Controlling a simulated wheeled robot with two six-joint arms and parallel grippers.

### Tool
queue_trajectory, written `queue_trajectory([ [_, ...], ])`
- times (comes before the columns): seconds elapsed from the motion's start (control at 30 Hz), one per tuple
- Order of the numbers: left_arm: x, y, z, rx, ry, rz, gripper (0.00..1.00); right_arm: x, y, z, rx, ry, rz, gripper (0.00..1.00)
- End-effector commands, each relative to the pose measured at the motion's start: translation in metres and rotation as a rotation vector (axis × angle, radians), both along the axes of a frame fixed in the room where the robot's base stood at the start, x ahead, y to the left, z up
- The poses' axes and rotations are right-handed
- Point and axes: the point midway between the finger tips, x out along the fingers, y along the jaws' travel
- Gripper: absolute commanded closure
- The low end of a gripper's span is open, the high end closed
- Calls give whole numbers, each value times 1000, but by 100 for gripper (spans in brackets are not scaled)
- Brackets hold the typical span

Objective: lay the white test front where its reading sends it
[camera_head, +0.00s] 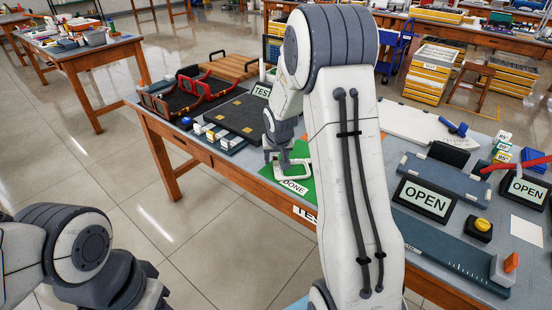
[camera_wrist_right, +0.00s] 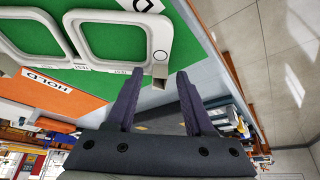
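The white test front (camera_head: 294,178) lies on the green DONE mat (camera_head: 309,193) in the head view. My right gripper (camera_head: 277,158) is down at the front's far left end. In the right wrist view the right gripper (camera_wrist_right: 158,74) has its fingers spread, with the front's small end piece near the gap between the tips. Contact cannot be told. My left arm shows at lower left; its fingertips are out of view.
Black trays with red edges (camera_head: 190,92) and a dark board (camera_head: 239,114) stand left of the mat. Right of my arm are two OPEN signs (camera_head: 425,199), a yellow button (camera_head: 482,225) and a long dark rail (camera_head: 455,255). My right arm hides the table's middle.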

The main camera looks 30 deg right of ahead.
Motion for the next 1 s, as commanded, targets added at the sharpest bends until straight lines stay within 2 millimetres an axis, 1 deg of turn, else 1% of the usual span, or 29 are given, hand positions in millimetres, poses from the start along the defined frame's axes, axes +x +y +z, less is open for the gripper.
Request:
queue_trajectory([
  [0.23,0,0,1,0,0,0,55,0,0,1,0,0,0,48],
  [0.37,0,0,4,0,0,0,55,-1,0,8,-1,-2,0,48],
  [0.47,0,0,7,0,0,0,55,-6,3,23,-2,-6,0,48],
  [0.7,0,0,14,0,0,0,55,-28,12,71,-1,-6,0,48],
  [0.8,0,0,16,0,0,0,55,-36,15,88,-1,-5,0,48],
  [0.9,0,0,17,0,0,0,55,-42,18,100,-2,-4,0,48],
  [1.0,0,0,18,0,0,0,55,-46,20,107,0,-1,0,48],
])
